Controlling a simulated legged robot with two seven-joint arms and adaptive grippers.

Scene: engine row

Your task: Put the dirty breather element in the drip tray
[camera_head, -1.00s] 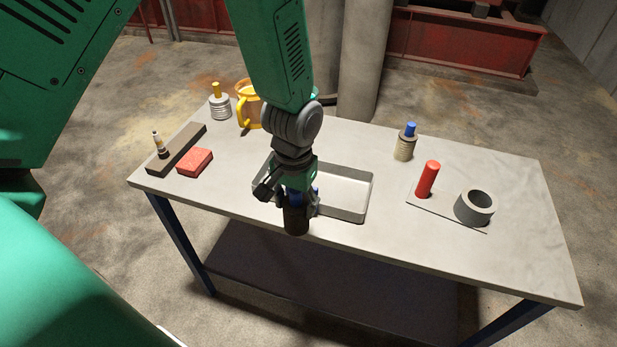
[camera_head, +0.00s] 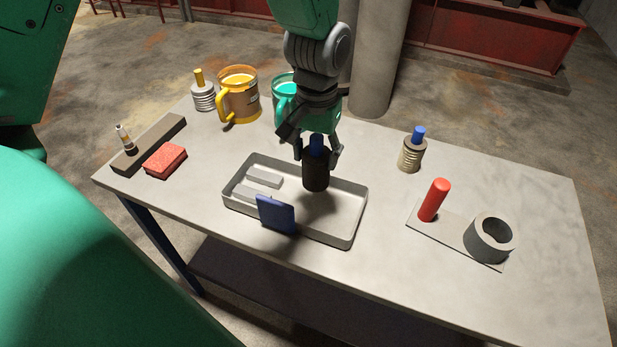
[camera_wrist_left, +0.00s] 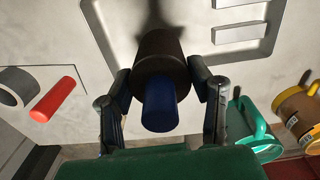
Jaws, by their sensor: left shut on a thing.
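The dirty breather element (camera_head: 316,172) is a dark cylinder with a blue knob on top. My left gripper (camera_head: 318,152) is shut on it near its top and holds it upright; the wrist view shows the element (camera_wrist_left: 161,62) between both fingers (camera_wrist_left: 160,90). The drip tray (camera_head: 348,232) is a shallow grey pan with two raised bars at its left. The element hangs over the tray's right, rear part, with a shadow beneath it. Its lower end appears clear of the floor, though the height is hard to tell. My right gripper is out of view.
A blue plate (camera_head: 277,214) stands at the tray's front edge. A beige element with a blue knob (camera_head: 411,154), a red cylinder (camera_head: 434,200) and a grey ring (camera_head: 490,238) stand right. Yellow (camera_head: 240,95) and green (camera_head: 284,92) jugs stand behind; a red sponge (camera_head: 165,159) lies left.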

